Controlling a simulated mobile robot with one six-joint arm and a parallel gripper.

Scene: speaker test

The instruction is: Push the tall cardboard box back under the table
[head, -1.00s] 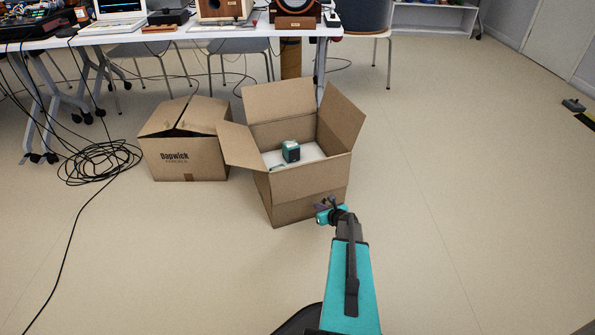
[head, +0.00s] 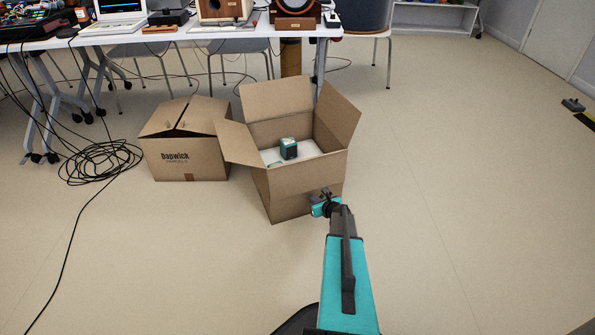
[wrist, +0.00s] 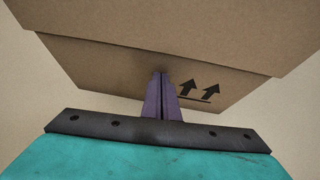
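The tall cardboard box (head: 290,192) stands upright on the floor in front of the white table (head: 120,41), its flaps open. A green-and-white item (head: 288,148) sits inside on a pale surface. My gripper (head: 321,196) is low at the front face of the box, towards its right side. In the wrist view, the purple fingers (wrist: 162,96) are together with nothing between them. Their tips overlap the box face (wrist: 105,72), left of two printed black arrows. They look to be touching it, though the exact contact is hard to tell.
A closed cardboard box (head: 185,160) stands just left of the tall box. Coiled black cables (head: 100,162) lie further left. Chairs (head: 240,46) and table legs stand behind. A wooden post (head: 291,62) is behind the tall box. The floor to the right (head: 440,200) is clear.

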